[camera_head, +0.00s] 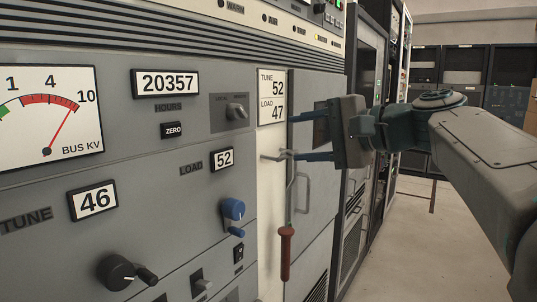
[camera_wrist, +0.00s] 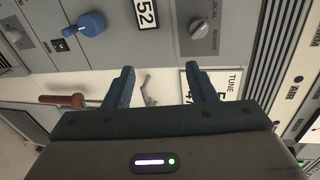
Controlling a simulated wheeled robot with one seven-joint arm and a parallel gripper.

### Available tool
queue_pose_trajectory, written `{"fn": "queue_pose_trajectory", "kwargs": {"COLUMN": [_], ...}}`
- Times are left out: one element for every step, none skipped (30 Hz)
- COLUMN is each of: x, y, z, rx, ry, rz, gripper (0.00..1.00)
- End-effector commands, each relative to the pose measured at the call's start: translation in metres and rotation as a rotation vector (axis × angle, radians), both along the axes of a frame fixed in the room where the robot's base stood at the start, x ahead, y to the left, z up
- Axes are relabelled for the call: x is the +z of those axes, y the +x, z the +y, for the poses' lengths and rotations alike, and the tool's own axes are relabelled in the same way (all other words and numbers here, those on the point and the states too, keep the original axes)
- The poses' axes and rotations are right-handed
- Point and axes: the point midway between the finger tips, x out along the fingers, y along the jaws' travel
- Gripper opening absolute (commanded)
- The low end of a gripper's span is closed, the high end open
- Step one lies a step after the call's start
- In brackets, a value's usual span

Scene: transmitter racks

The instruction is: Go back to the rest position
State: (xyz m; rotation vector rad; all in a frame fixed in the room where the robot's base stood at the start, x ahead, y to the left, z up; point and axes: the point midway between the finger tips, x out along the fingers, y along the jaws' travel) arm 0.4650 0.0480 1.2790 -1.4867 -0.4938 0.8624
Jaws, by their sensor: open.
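My gripper (camera_head: 297,136) is at the right of the grey transmitter panel (camera_head: 215,60), in front of the white strip beside the TUNE 52 / LOAD 47 card (camera_head: 271,97). Its two blue fingers are spread and point left toward the panel. In the wrist view the open fingers (camera_wrist: 159,72) have nothing held between them. A thin metal hook shows behind the gap there. Whether a finger touches the hook or the panel, I cannot tell.
A blue LOAD knob (camera_head: 233,210), a black TUNE knob (camera_head: 118,271) and a LOCAL/REMOTE knob (camera_head: 236,111) stick out of the panel. Open floor (camera_head: 400,255) lies right, with dark racks (camera_head: 462,70) behind.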

Motion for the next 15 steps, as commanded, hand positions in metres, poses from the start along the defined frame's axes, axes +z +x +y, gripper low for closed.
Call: {"fn": "queue_pose_trajectory", "kwargs": {"x": [-0.012, -0.025, -0.045, -0.060, -0.075, -0.094, -0.108, -0.122, -0.140, -0.152, -0.164, -0.179, -0.190, -0.199, -0.210], "y": [-0.004, -0.007, -0.012, -0.017, -0.023, -0.031, -0.038, -0.046, -0.057, -0.066, -0.075, -0.087, -0.097, -0.106, -0.118], "z": [0.004, 0.006, 0.007, 0.008, 0.008, 0.007, 0.007, 0.006, 0.003, 0.001, -0.002, -0.006, -0.010, -0.013, -0.019], "rx": [-0.001, -0.001, 0.002, 0.008, 0.014, 0.026, 0.041, 0.055, 0.079, 0.099, 0.122, 0.154, 0.182, 0.210, 0.246], "ry": [-0.069, -0.120, -0.195, -0.254, -0.313, -0.394, -0.456, -0.519, -0.603, -0.667, -0.731, -0.817, -0.880, -0.941, -1.017], "rz": [0.038, 0.063, 0.094, 0.116, 0.137, 0.161, 0.178, 0.193, 0.211, 0.222, 0.233, 0.243, 0.249, 0.252, 0.255], "gripper": [0.51, 0.51, 0.51, 0.51, 0.51, 0.51, 0.51, 0.51, 0.51, 0.51, 0.51, 0.51, 0.51, 0.51, 0.51]}}
